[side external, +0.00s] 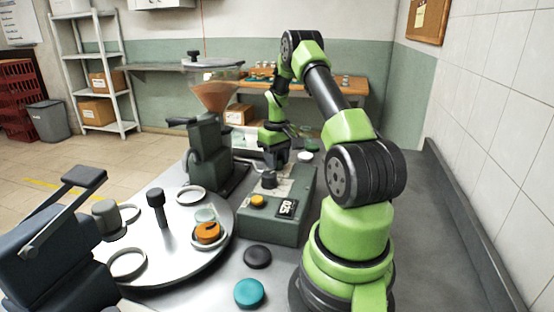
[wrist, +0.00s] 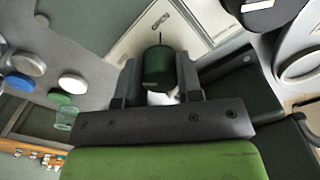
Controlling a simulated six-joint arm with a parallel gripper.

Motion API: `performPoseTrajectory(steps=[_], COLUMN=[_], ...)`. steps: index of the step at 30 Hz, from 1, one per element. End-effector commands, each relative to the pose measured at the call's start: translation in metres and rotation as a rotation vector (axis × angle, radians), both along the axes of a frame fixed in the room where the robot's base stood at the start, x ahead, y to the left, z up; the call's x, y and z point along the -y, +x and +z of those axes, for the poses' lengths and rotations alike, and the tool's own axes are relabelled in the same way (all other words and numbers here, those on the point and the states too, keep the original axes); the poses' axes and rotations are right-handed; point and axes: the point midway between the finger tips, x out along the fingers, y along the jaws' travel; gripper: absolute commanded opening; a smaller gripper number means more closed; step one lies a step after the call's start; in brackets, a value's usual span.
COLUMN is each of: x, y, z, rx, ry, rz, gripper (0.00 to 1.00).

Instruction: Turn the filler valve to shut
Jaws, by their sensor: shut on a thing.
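The filler valve's knob (wrist: 158,66) is a dark green cylinder, and a thin pointer line runs from its far side over a pale panel (wrist: 150,32). In the wrist view my gripper (wrist: 159,80) has one finger on each side of the knob and is shut on it. In the side view my gripper (side external: 276,160) is low over the far end of the grey-green control box (side external: 270,226); its fingertips and the held knob are hard to make out there. The clear hopper (side external: 215,92) holds orange-brown filling. The valve's angle cannot be read clearly.
A dark knob (side external: 269,180), an orange button (side external: 257,201) and a small display (side external: 287,208) are on the box. A round turntable (side external: 165,262) with an orange-filled jar (side external: 207,232) stands left. Black (side external: 257,257) and teal (side external: 250,292) lids lie in front.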

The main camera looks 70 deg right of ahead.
Motion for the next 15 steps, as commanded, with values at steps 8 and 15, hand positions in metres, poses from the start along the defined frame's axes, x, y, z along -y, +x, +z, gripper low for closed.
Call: performPoseTrajectory(steps=[8, 15], x=[-0.0002, -0.0002], y=[-0.0001, -0.0001], z=[0.0010, 0.0007], rx=[0.000, 0.000], ry=[0.001, 0.001], rz=[0.002, 0.002], gripper=[0.10, 0.59])
